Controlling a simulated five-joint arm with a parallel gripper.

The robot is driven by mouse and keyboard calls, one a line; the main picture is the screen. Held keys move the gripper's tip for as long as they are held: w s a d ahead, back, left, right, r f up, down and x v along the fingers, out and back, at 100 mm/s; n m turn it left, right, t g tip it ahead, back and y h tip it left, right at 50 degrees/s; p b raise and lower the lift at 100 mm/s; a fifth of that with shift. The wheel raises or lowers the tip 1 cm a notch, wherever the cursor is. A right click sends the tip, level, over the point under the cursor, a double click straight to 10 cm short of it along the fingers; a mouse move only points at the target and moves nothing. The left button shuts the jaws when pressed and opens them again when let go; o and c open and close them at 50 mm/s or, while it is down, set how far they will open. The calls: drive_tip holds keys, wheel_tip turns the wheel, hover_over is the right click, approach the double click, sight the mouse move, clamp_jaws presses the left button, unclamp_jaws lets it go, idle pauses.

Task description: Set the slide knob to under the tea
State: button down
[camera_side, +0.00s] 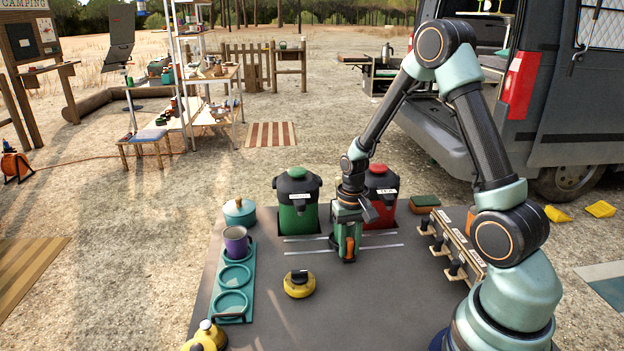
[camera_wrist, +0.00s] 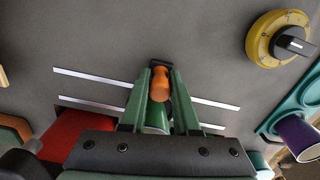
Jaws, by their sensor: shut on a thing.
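The slide knob (camera_side: 350,247) is orange and sits between the dark fingertips of my gripper (camera_side: 346,258), over the plate with two pale slide lines (camera_side: 305,239). In the wrist view the orange knob (camera_wrist: 160,84) stands between the green fingers of my gripper (camera_wrist: 160,70), which are shut on it. The knob is in front of the gap between a green dispenser (camera_side: 298,216) at left and a red dispenser (camera_side: 382,213) at right. The knob's base is partly hidden.
A yellow dial (camera_side: 299,286) sits in front on the dark tabletop (camera_side: 330,315). A teal rack (camera_side: 249,275) with a purple mug (camera_side: 237,241) is at left, near a teal pot (camera_side: 239,212). A hook rail (camera_side: 458,246) and sponge (camera_side: 425,201) are at right.

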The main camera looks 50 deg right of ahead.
drive_tip(key=s+d, duration=0.8)
drive_tip(key=shift+s+d, duration=0.1)
drive_tip(key=c, duration=0.6)
unclamp_jaws()
wheel_tip(320, 180, up, 12)
drive_tip(key=shift+r, duration=0.1)
